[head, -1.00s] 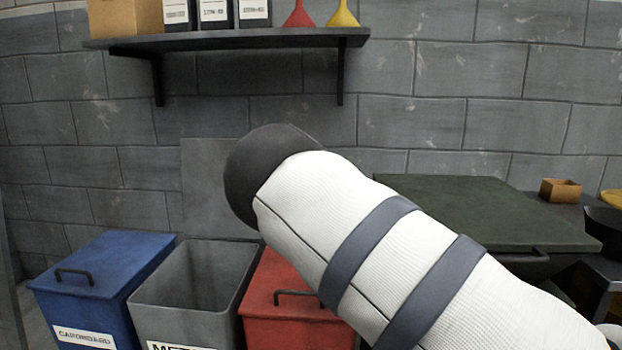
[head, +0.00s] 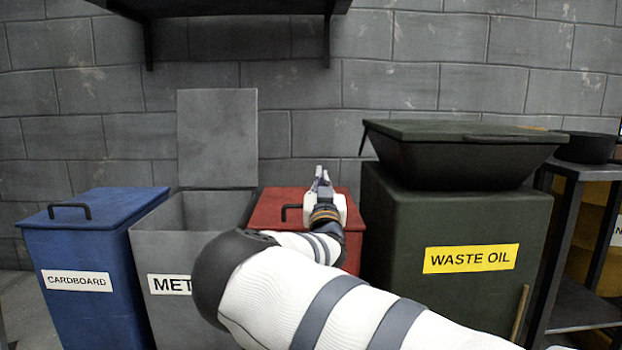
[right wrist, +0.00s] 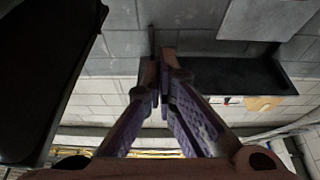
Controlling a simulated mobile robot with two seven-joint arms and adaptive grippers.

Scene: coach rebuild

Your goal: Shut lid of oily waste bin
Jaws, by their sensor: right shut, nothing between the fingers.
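No label reading "oily waste" shows. The red bin (head: 270,211) has its lid down, and my right arm hides its front. The dark green bin (head: 456,268) reads "WASTE OIL" and carries a dark basin with a flat green lid (head: 452,131) lying on top. My right gripper (head: 321,172) is above the red bin's right side, left of the green basin. Its fingers are shut and empty; the right wrist view shows the purple-padded fingers (right wrist: 160,60) together. My left gripper is not in view.
The grey bin (head: 158,243), labelled "MET…", is open, its lid (head: 217,137) upright against the wall. A closed blue cardboard bin (head: 85,245) stands left. A wall shelf (head: 230,8) is above. A dark stand (head: 570,240) is right of the green bin.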

